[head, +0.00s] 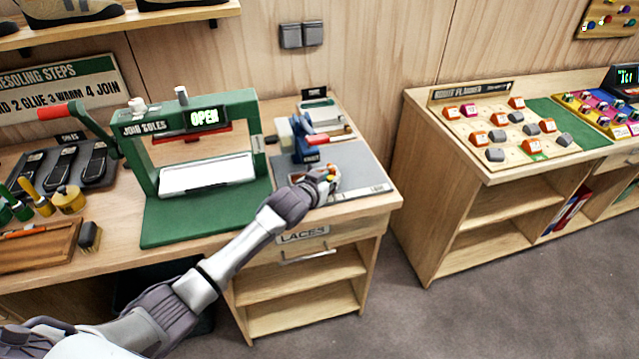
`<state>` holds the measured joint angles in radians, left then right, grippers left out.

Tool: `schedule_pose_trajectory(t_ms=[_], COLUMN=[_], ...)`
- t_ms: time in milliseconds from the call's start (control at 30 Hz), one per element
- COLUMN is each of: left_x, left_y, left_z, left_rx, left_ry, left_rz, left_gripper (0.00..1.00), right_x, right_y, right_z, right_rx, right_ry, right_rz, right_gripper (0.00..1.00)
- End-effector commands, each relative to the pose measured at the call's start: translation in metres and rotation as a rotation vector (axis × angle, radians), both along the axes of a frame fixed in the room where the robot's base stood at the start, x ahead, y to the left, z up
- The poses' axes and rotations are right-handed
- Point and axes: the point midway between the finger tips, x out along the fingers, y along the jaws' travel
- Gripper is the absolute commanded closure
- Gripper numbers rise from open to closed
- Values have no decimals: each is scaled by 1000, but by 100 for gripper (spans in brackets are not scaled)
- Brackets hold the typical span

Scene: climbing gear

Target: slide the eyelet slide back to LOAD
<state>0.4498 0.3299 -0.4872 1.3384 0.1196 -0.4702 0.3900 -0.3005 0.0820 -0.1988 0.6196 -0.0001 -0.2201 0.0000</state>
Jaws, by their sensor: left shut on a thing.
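The eyelet station is a grey board (352,165) on the wooden bench, with a blue press (304,140) with a red-tipped lever standing at its back left. My left gripper (331,178) reaches in over the front of the board and is shut on a small part there, which looks like the eyelet slide. The gripper hides most of that part; only small orange and white bits show at the fingertips. A pale strip (365,192) with tiny markings runs along the board's front edge; I cannot read LOAD on it. My right gripper is not in view.
A green sole press (205,225) reading OPEN stands left of the board. A small green-and-white device (320,112) stands behind the blue press. A drawer (302,252) marked LACES is below. A second bench (470,175) with blocks is right, across a floor gap.

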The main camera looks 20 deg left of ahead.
Motion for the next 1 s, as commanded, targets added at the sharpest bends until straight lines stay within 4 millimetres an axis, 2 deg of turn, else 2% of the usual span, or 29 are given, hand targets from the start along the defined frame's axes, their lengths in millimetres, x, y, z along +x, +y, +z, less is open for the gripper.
schedule_pose_trajectory(t_ms=[33, 300, 500, 700, 1000], left_x=[7, 39, 58, 68, 71], left_y=[-11, -59, -87, -101, -106], left_z=[-2, -3, -3, -1, 2], left_rx=[-6, -6, -4, -3, -2], left_ry=[-2, -3, -2, -1, -3], left_rz=[-1, -2, -2, -1, -1], left_gripper=[100, 100, 100, 100, 100], right_x=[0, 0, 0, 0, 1], right_y=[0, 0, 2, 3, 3], right_z=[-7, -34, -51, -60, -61], right_rx=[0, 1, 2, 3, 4], right_ry=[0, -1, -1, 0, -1], right_rz=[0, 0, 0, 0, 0], right_gripper=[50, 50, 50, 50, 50])
